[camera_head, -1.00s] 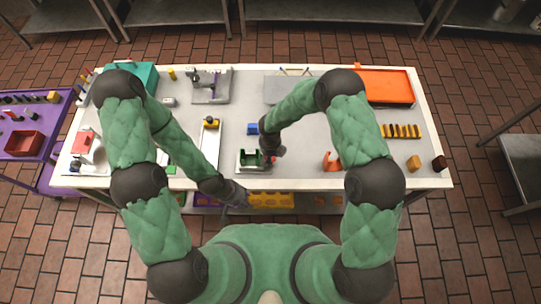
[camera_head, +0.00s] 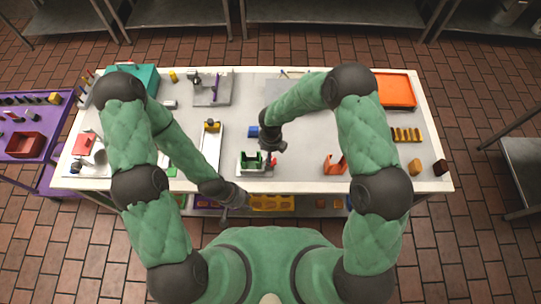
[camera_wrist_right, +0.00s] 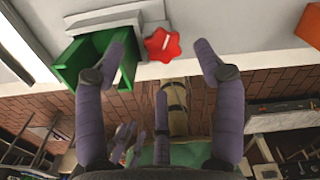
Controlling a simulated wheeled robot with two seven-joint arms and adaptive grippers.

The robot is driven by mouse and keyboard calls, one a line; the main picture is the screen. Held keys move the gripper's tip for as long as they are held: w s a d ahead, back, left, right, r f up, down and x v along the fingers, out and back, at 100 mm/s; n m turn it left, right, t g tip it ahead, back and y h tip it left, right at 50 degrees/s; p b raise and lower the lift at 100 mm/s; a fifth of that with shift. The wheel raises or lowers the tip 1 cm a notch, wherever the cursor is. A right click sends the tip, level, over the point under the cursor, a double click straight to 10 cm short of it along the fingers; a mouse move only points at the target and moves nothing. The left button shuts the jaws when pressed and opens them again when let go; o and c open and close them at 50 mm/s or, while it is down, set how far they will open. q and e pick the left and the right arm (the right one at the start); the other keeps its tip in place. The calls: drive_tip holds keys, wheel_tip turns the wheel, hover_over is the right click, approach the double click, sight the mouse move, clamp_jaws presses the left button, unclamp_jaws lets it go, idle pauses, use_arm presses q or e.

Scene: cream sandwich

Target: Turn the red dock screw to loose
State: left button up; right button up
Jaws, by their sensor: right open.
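The red dock screw (camera_wrist_right: 162,44) is a star-shaped knob with a pale line on its face. In the right wrist view it shows between the two fingertips of my right gripper (camera_wrist_right: 158,54), which is open and not visibly touching it. The screw stands just right of the green dock (camera_wrist_right: 88,62); the left fingertip overlaps the dock in that view. In the head view the screw (camera_head: 274,160) is partly visible below my right gripper, beside the green dock (camera_head: 250,161). My left gripper (camera_head: 238,199) hangs at the table's front edge, away from the screw; its jaws are unclear.
A blue block (camera_head: 253,131) lies behind the dock. An orange holder (camera_head: 335,164) stands to its right and a white tray (camera_head: 210,150) to its left. The worktable's (camera_head: 310,186) front edge runs close by the dock.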

wheel_tip(320, 180, up, 7)
drive_tip(key=shift+r, duration=0.2)
drive_tip(key=shift+w, duration=0.1)
